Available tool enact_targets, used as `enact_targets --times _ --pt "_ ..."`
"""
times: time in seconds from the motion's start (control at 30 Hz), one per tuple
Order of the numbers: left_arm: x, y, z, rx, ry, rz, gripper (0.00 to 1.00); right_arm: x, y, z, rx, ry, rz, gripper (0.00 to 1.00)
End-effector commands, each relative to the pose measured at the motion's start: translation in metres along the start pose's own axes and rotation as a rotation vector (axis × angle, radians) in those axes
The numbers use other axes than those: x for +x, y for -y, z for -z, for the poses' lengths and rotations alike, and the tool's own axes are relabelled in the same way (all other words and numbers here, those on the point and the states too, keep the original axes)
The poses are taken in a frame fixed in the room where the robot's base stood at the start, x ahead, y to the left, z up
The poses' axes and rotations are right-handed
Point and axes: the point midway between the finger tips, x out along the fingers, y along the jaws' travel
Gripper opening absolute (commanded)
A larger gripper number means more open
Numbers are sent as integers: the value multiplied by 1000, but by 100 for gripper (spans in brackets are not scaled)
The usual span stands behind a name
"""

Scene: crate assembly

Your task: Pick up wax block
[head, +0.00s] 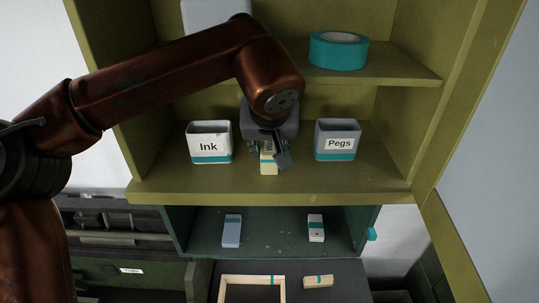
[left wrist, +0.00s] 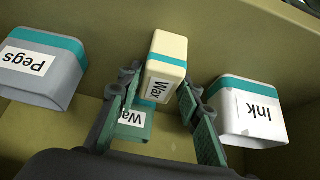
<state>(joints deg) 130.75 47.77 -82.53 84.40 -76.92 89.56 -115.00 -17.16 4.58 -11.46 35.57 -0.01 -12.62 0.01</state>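The wax block (left wrist: 168,52) is cream with a teal band and a "Wax" label, cut off in the left wrist view. It also shows in the head view (head: 268,164), on the middle shelf, partly hidden by my gripper. My left gripper (head: 268,150) is over the block from behind and above. In the left wrist view, its fingers (left wrist: 158,95) stand apart on either side of the block's near part; I see no clear contact. A teal piece with a "Wa" label (left wrist: 130,123) shows beside one finger, partly hidden. My right gripper is not in view.
The Ink box (head: 209,146) and Pegs box (head: 338,143) flank the gripper on the shelf (head: 160,190). Teal tape (head: 339,50) lies on the shelf above. A blue block (head: 232,231) and a white block (head: 316,228) are in the lower compartment. A wooden frame (head: 252,278) lies below.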

Motion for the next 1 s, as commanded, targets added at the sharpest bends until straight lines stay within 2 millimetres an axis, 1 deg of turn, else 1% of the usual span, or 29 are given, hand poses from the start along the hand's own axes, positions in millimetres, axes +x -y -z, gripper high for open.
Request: enact_targets --times 0.03,0.17,0.43,0.7,0.87,1.0 --pt "0 0 0 0 0 0 28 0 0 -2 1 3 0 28" --pt "0 0 0 0 0 0 19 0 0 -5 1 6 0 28" --pt "0 0 0 0 0 0 1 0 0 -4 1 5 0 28" --pt "0 0 0 0 0 0 1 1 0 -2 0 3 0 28" --pt "-4 0 3 -1 -1 -1 1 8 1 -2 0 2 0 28" --pt "-13 0 -13 2 -1 -1 1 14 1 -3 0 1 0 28"
